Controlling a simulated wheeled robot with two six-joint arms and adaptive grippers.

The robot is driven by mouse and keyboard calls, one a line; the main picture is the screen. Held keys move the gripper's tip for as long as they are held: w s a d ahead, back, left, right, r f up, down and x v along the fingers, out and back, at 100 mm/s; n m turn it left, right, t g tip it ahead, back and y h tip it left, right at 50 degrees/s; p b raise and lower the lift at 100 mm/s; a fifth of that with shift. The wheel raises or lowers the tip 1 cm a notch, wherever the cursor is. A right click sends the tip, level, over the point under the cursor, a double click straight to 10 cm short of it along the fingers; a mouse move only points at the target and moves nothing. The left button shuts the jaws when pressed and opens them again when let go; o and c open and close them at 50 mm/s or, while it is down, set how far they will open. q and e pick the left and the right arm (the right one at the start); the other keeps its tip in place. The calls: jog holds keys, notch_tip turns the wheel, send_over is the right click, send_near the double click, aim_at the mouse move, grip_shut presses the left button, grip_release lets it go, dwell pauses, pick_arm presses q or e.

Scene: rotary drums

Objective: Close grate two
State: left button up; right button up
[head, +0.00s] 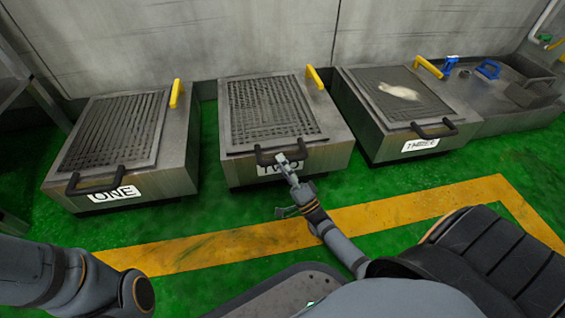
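Grate two (272,108) is the dark slatted grate on top of the middle grey metal box (238,170), with a label reading TWO, partly covered by my gripper. The grate lies flat over the box top. Its dark bar handle (266,158) sticks out at the front edge. My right gripper (286,161) is at this handle, its fingertips overlapping the bar; the fingers are too small to tell whether they grip it. My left arm shows at the lower left, but its gripper is out of view.
Box ONE (176,170) stands left and box THREE (372,145) right, both with flat grates and front handles. Yellow levers stand at the boxes' back right, including box two's (314,78). Blue items (488,69) lie on the right bench. Green floor with a yellow stripe (240,245) is clear in front.

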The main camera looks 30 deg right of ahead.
jog(key=shift+r, duration=0.1)
jog(key=shift+r, duration=0.2)
notch_tip(320, 180, up, 10)
jog(key=shift+f, duration=0.3)
